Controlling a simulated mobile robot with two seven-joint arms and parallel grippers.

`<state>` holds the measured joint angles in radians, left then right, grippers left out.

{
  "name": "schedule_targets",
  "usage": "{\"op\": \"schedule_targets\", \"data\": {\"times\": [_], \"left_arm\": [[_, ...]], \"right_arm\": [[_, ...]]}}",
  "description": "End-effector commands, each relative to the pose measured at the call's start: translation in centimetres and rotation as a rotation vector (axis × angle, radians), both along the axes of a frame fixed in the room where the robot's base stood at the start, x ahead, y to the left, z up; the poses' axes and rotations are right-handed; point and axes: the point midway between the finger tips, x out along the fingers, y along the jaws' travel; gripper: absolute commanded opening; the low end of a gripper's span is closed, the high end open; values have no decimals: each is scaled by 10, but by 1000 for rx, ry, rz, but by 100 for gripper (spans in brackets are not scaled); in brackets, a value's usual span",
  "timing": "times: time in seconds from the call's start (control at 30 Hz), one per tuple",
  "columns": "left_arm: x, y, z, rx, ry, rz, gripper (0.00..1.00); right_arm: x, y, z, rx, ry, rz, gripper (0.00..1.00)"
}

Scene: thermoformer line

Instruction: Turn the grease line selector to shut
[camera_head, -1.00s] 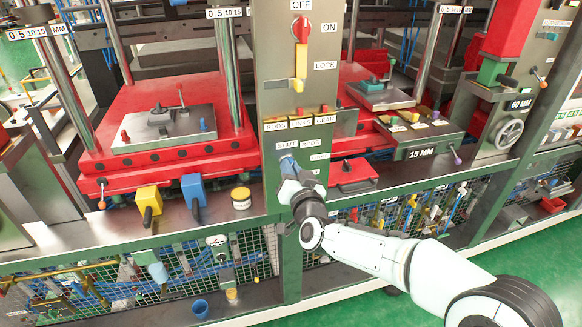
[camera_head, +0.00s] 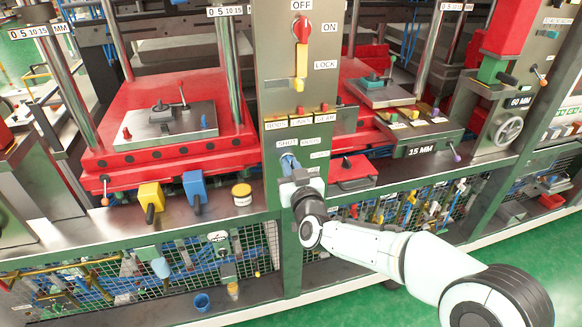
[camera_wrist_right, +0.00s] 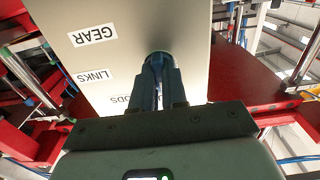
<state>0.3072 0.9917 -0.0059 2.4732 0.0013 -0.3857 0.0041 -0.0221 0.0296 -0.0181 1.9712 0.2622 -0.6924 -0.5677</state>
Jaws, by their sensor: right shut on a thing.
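The grease line selector (camera_wrist_right: 158,57) is on the grey front panel (camera_head: 268,68) of the column, below the row of red buttons. In the head view a SHUT label (camera_head: 287,144) is above it, with more labels to its right, partly hidden. My right gripper (camera_head: 290,164) is shut on the selector. In the right wrist view its two fingers (camera_wrist_right: 159,88) close around it, and they hide most of it, so I cannot read its exact pointing. The GEAR label (camera_wrist_right: 93,36) and LINKS label (camera_wrist_right: 92,76) are beside it. My left gripper is not in view.
A red rotary switch (camera_head: 302,30) with a yellow lever (camera_head: 300,68) is higher on the panel. Yellow (camera_head: 150,197) and blue (camera_head: 194,187) handled blocks and a small tub (camera_head: 242,194) stand on the ledge at left. A red box (camera_head: 352,172) is close at right.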

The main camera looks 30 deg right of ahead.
Motion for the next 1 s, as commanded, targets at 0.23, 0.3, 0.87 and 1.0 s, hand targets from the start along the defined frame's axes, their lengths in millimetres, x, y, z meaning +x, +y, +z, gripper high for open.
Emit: {"op": "schedule_targets", "data": {"times": [0.23,0.3,0.87,1.0], "left_arm": [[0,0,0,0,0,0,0],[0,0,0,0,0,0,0],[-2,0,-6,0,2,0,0],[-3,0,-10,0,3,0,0]], "right_arm": [[0,0,0,-4,1,0,16],[0,0,0,-4,1,0,38],[-33,8,0,0,-2,2,38],[-65,15,1,-2,-3,1,38]]}}
